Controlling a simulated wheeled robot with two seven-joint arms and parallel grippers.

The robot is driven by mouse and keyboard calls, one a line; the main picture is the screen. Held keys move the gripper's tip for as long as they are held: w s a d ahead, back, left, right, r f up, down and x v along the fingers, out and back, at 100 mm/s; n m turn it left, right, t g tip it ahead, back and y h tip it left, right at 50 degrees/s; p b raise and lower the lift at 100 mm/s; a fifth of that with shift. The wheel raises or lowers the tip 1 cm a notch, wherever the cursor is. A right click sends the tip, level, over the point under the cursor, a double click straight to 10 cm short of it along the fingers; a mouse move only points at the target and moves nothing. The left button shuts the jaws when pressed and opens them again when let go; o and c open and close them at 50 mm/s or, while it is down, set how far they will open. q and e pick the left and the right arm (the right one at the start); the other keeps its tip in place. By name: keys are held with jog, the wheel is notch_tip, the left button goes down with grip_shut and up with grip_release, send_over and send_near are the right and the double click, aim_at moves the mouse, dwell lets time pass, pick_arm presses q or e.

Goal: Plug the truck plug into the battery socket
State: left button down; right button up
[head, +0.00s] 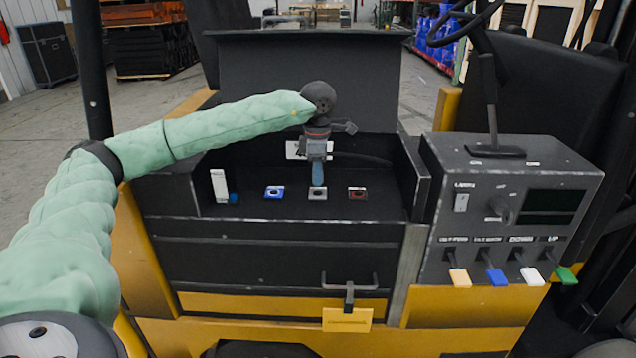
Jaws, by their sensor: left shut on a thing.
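My left gripper (316,150) reaches over the open battery bay (240,168) and points down, shut on the truck plug (317,174). The plug looks blue-grey and hangs upright below the fingers. Its lower end shows just above or at the grey socket (317,194), the middle of three; I cannot tell if they touch. A blue socket (274,192) lies to its left and a red socket (358,193) to its right. A dark cable seems to run right from behind the gripper. My right gripper is not in view.
The raised black lid (310,75) stands behind the bay. A white block (219,186) and blue knob (233,198) sit at the bay's left. A control panel (480,190) with several coloured levers and the steering wheel are at right. A latch handle (349,290) is below.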

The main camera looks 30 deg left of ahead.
pick_arm(q)
jog(key=shift+r+p, duration=0.4)
jog(key=shift+r, duration=0.95)
jog(key=shift+r+p, duration=1.05)
jog(key=shift+r, duration=1.95)
